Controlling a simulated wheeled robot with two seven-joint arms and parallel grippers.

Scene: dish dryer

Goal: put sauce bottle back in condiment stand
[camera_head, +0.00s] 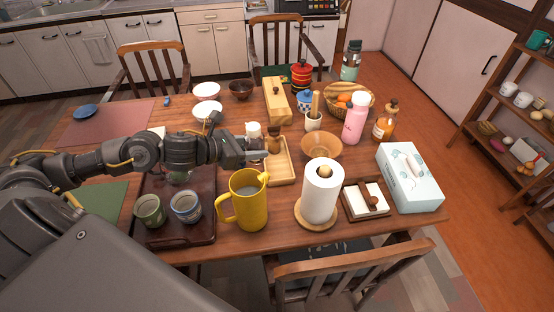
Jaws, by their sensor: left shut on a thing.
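My left gripper (262,152) reaches in from the left over the middle of the table and is shut on a small brown sauce bottle (274,140). The bottle looks about upright at the fingertips, and its lower part is partly hidden. The condiment stand, a light wooden tray (285,172), is directly below and beside the gripper. A white container (253,129) shows just behind the gripper. I cannot tell whether the bottle touches the stand. My right gripper is not in view.
A yellow pitcher (248,205) and paper towel roll (322,190) stand in front of the stand. A wooden bowl (321,146) is to its right. Two cups stand on a dark tray (182,237) under my arm. A pink bottle (355,120) and orange bottle (384,127) stand farther right.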

